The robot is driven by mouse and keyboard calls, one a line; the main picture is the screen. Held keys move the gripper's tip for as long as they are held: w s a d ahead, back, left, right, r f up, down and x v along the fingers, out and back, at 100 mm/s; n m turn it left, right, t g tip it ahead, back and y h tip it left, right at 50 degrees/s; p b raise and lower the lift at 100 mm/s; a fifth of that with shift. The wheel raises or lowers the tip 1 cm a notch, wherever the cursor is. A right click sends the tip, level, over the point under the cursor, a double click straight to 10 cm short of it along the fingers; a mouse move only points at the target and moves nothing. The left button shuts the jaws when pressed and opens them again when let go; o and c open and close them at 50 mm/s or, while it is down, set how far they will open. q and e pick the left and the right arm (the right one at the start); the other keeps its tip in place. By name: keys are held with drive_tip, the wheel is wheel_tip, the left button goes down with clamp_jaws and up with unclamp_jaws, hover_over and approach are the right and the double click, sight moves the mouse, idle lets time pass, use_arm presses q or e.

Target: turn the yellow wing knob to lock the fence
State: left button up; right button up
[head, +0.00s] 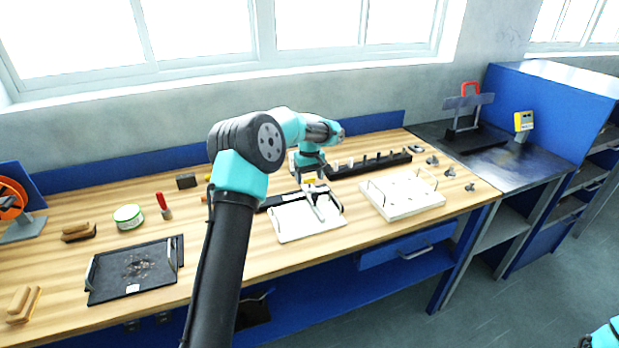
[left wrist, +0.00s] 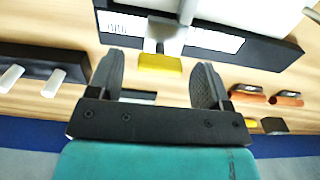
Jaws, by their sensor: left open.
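The yellow wing knob (left wrist: 160,63) shows in the left wrist view at the end of a grey metal fence piece (left wrist: 168,28), which crosses a black bar with a white scale strip (left wrist: 217,40). My left gripper (left wrist: 158,78) is open. The knob appears between its two dark fingertips, with a gap on each side. In the head view my left gripper (head: 308,172) points down behind the metal fence (head: 320,205) on the white board (head: 290,224). The knob is hidden there. Only a bit of my right arm shows at the lower right; its gripper is out of view.
A black rack with pegs (head: 368,164) stands close to the right of my left gripper. A white fixture board (head: 402,193) lies further right. A black tray (head: 135,270), a round tin (head: 128,216) and wooden-handled brushes (head: 79,231) lie at left. The blue upstand (head: 110,183) edges the back.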

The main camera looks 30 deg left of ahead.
use_arm(q)
drive_tip(key=shift+f, duration=0.2)
drive_tip(key=c, duration=0.9)
